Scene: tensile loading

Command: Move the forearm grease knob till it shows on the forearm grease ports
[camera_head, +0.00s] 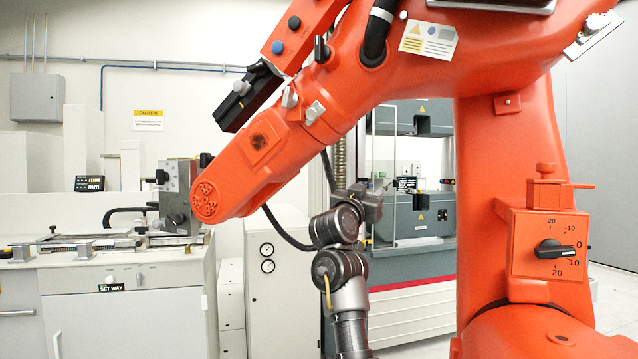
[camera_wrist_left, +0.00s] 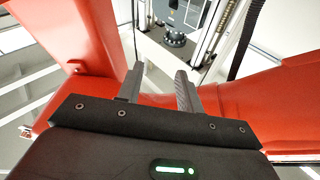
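The large orange robot arm crosses the head view, with its forearm (camera_head: 325,95) sloping down to the left. Two small grey knobs, one (camera_head: 290,96) left of the other (camera_head: 314,112), and a black upright knob (camera_head: 321,48) sit on the forearm. I cannot tell which is the forearm grease knob, and no grease-port marking is readable. My left gripper (camera_head: 372,194) is below the forearm, apart from these knobs. In the left wrist view its two fingers (camera_wrist_left: 158,74) are spread with nothing between them, in front of an orange surface. My right gripper is not in view.
An orange box with a black dial (camera_head: 550,249) pointing near 0 is on the orange base at right. A black block (camera_head: 248,97) hangs beside the forearm. A grey testing machine (camera_head: 412,225) stands behind, and a bench (camera_head: 110,262) with instruments stands at left.

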